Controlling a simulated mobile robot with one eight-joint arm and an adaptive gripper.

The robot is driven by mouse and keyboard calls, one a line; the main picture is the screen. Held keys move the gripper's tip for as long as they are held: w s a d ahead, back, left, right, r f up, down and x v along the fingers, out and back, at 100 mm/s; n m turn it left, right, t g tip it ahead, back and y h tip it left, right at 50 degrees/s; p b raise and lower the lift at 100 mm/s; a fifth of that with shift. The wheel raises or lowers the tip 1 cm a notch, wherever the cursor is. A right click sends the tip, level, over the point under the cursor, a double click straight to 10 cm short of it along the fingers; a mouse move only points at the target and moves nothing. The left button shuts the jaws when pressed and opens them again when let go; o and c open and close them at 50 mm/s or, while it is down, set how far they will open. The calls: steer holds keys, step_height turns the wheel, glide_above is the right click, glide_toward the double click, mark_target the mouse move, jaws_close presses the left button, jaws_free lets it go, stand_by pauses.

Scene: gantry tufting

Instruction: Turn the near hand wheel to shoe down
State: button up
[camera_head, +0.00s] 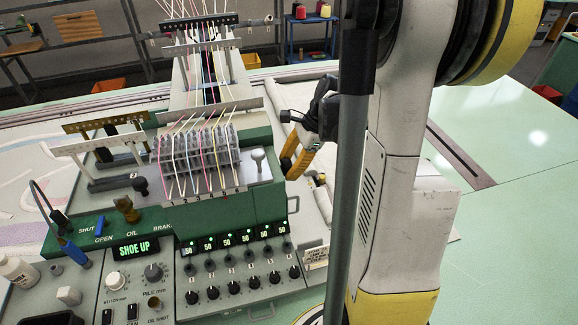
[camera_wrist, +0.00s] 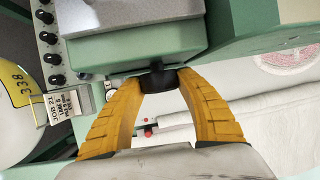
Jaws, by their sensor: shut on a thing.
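The near hand wheel (camera_wrist: 159,81) is a small dark wheel on the side of the green machine housing (camera_wrist: 135,47) in the wrist view. My gripper (camera_wrist: 160,78) has its two yellow fingers on either side of the wheel, shut on it. In the head view my gripper (camera_head: 287,168) is at the right side of the green housing, and the wheel cannot be made out there. A lit display (camera_head: 135,248) on the panel reads SHOE UP in green.
The front panel carries a row of black knobs (camera_head: 234,288) under small green displays. A job tag (camera_head: 316,257) stands at the panel's right edge. Threads (camera_head: 200,150) run over the machine's middle. The pale green table (camera_head: 510,190) is mostly clear at right.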

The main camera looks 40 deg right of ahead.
steer(key=shift+s+a+f+t+h+b, duration=0.1)
steer(key=shift+f+t+h+b, duration=0.1)
steer(key=shift+t+b, duration=0.2)
steer(key=shift+s+f+t+h+b, duration=0.1)
steer(key=shift+t+h+b, duration=0.15)
steer(key=shift+t, duration=0.25)
steer(key=shift+w+r+n+t+h+b, duration=0.1)
steer(key=shift+r+n+t+h+b, duration=0.25)
steer(key=shift+t, duration=0.35)
steer(key=shift+f, duration=0.1)
steer(key=o, duration=1.2)
steer(key=v, duration=1.2)
